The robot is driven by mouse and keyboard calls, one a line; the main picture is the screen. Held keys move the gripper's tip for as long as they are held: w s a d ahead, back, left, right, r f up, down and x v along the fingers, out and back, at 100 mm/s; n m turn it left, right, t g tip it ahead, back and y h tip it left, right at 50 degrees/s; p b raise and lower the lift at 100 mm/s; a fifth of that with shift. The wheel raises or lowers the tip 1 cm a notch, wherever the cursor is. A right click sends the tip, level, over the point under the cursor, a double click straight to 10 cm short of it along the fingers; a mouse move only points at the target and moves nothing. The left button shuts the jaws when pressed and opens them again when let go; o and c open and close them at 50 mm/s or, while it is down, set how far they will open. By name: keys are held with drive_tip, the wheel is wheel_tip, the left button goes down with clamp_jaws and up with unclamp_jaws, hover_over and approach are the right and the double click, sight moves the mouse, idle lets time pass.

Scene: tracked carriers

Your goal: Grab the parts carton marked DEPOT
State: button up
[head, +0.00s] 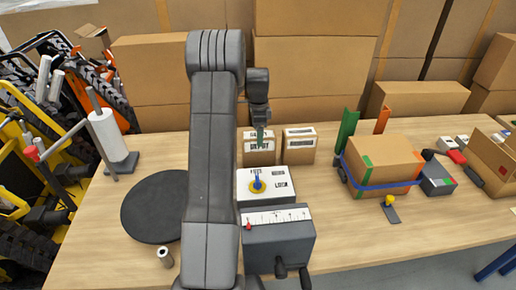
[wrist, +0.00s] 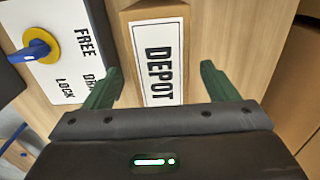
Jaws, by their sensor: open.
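The parts carton marked DEPOT (wrist: 158,25) is a small brown box with a white label in bold black letters. In the wrist view it lies between the two green fingers of my gripper (wrist: 158,85), which are open with a gap on each side. In the head view the DEPOT carton (head: 259,158) stands on the table behind the white switch box. I cannot tell whether the fingers touch the carton.
A similar labelled carton (head: 299,150) stands close to the right. The white box with a blue lever on a yellow disc (head: 258,186) and a grey scaled box (head: 278,244) stand in front. A strapped carton (head: 382,160) is farther right. A black round plate (head: 153,208) lies left.

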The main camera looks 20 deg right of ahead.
sight(259, 150)
wheel_tip(259, 150, down, 6)
drive_tip(key=p, duration=0.2)
drive_tip(key=shift+f, duration=0.2)
drive_tip(key=shift+w+d, duration=0.1)
drive_tip(key=c, duration=1.4)
drive_tip(key=shift+r, duration=0.1)
